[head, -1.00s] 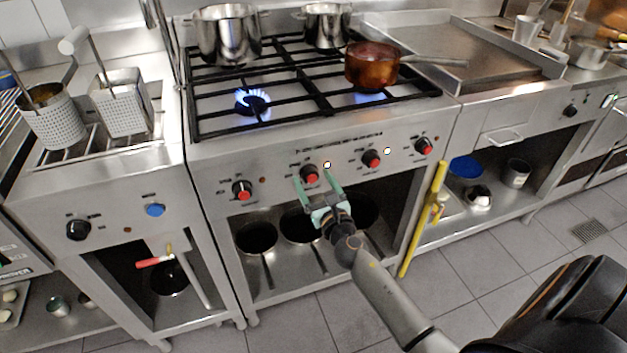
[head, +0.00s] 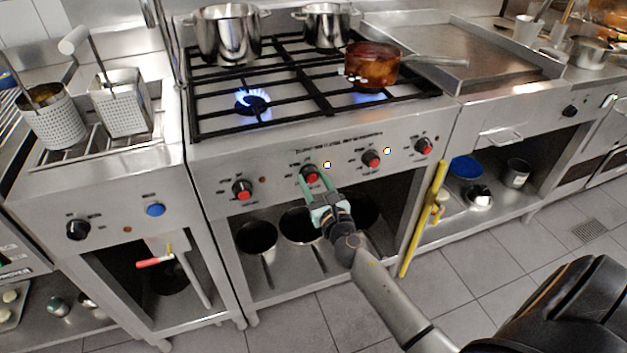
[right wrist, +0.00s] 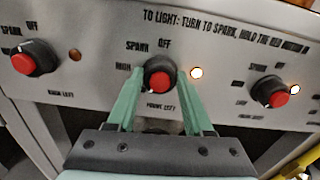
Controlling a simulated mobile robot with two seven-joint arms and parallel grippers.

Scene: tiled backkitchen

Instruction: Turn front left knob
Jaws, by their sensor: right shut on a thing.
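The front left knob (head: 311,174) is black with a red centre, second from the left on the steel stove panel. In the right wrist view the front left knob (right wrist: 160,78) sits above the label "FRONT LEFT", with a small lit lamp just right of it. My right gripper (head: 317,180) is shut on this knob, its green fingers one on each side. The fingers (right wrist: 160,88) also show in the right wrist view, flanking the knob. The front left burner (head: 253,102) burns with a blue flame. My left gripper is not in view.
The rear left knob (right wrist: 34,58) is left of the held knob, and another knob (right wrist: 270,92) is to its right. A copper pan (head: 372,68) stands over a lit burner. A yellow bar (head: 424,218) stands right of the open shelf.

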